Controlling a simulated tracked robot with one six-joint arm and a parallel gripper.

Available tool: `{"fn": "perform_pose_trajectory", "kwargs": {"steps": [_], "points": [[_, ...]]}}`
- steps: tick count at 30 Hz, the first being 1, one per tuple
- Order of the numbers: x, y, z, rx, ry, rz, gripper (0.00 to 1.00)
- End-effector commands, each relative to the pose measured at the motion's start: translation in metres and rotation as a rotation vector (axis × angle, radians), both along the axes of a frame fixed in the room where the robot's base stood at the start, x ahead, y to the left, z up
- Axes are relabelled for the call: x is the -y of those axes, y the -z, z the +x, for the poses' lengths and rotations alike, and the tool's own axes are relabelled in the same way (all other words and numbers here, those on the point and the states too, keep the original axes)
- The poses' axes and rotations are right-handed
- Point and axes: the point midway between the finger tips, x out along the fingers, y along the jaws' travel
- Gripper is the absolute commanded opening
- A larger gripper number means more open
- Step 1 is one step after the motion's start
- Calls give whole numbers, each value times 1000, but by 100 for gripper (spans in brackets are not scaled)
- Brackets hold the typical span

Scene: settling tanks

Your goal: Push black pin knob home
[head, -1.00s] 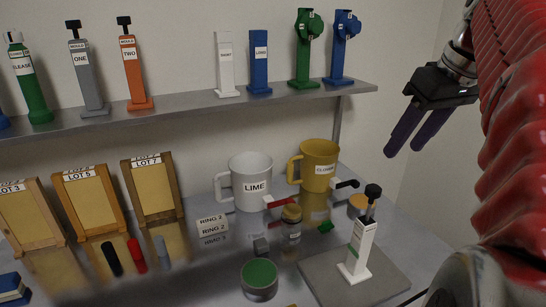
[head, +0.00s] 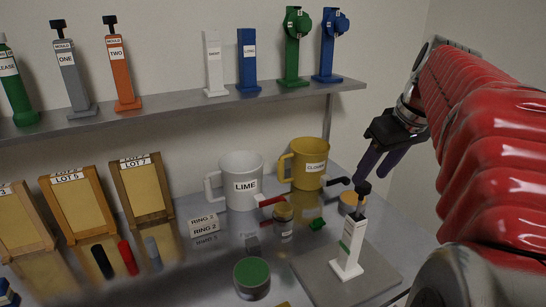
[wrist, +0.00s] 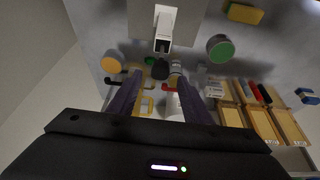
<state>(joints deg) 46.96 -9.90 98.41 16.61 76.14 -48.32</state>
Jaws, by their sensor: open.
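The stand is on a grey plate (head: 310,280) at the right of the bench. My gripper (head: 370,176) is open, with its two purple fingers pointing down just above and beside the knob in the head view. In the wrist view the black knob (wrist: 160,69) shows between the fingertips of my gripper (wrist: 159,76), and the white stand (wrist: 164,28) extends away above it. I cannot tell whether a finger touches the knob.
A white LIME mug (head: 240,181) and a yellow mug (head: 305,163) stand behind the stand. A small jar (head: 284,219) and a green-topped tin (head: 252,278) are to its left. A shelf (head: 190,105) of upright devices runs behind.

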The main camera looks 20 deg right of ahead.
Motion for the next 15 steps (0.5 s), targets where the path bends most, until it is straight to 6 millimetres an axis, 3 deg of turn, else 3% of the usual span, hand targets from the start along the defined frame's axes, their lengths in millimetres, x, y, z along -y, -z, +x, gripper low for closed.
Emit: {"fn": "perform_pose_trajectory", "kwargs": {"steps": [6,15], "points": [[0,26,11,-2,-2,1,45],[0,33,14,0,0,0,45]]}}
